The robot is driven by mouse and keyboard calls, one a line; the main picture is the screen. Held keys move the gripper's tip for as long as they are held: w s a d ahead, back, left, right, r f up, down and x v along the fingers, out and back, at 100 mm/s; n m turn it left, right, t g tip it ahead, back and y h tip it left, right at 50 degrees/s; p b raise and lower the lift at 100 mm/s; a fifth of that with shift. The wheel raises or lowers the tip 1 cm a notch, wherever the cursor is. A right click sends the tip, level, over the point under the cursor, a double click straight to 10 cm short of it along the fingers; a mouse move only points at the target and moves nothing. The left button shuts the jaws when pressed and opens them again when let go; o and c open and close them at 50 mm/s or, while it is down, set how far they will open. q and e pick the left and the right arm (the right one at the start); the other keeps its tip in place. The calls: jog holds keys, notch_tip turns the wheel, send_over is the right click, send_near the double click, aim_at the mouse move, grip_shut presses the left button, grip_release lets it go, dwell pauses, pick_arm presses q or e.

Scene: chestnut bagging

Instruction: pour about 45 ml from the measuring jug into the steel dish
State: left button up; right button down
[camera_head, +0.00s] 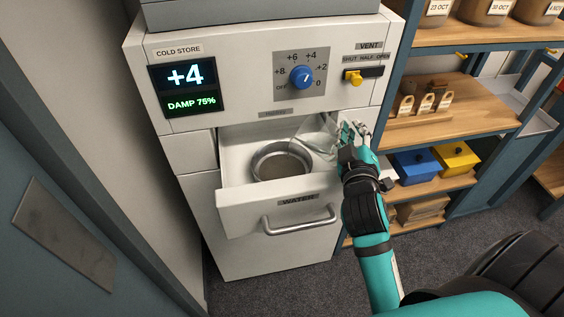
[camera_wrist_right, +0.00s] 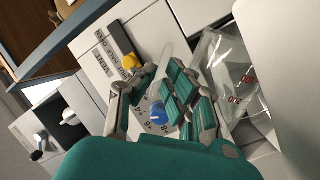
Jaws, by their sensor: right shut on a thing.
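The steel dish (camera_head: 256,176) sits inside the pulled-out drawer labelled WATER (camera_head: 240,211) of the white cold store. I cannot tell how much liquid is in it. My right gripper (camera_head: 352,131) is at the drawer's right rear corner, shut on the clear measuring jug (camera_head: 318,139). The jug is tilted, its body reaching left towards the dish's right rear side. In the right wrist view the gripper (camera_wrist_right: 160,95) is left of the transparent jug (camera_wrist_right: 222,75), which has red markings. The water level and any stream are not clear. My left gripper is not in view.
The cold store's panel, with a blue dial (camera_head: 302,77) and yellow vent slider (camera_head: 353,77), is just above the drawer. A wooden shelf unit (camera_head: 470,105) with tags, a blue bin (camera_head: 415,166) and a yellow bin (camera_head: 456,158) stands close on the right.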

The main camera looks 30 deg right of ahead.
jog(key=shift+s+d+f+m+p, duration=0.15)
jog(key=shift+s+d+m, duration=0.2)
jog(key=shift+d+m, duration=0.25)
jog(key=shift+s+d+m+p, duration=0.15)
jog(key=shift+s+d+m, duration=0.3)
jog(key=shift+m, duration=0.3)
jog(key=shift+s+d+f+m+p, duration=0.15)
jog(key=shift+s+d+m, duration=0.15)
jog(key=shift+d+m, duration=0.3)
jog(key=shift+a+r, duration=0.1)
jog(key=shift+s+d+f+m+t+y, duration=0.2)
jog(key=shift+d+m, duration=0.25)
jog(key=shift+m, duration=0.35)
jog(key=shift+s+d+f+m+t, duration=0.1)
jog(key=shift+s+d+f+m, duration=0.25)
jog(key=shift+m, duration=0.5)
jog(key=shift+s+d+f+m+t+y, duration=0.1)
jog(key=shift+s+d+f+m, duration=0.15)
jog(key=shift+d+m, duration=0.4)
jog(key=shift+a, duration=0.2)
dwell(0.4)
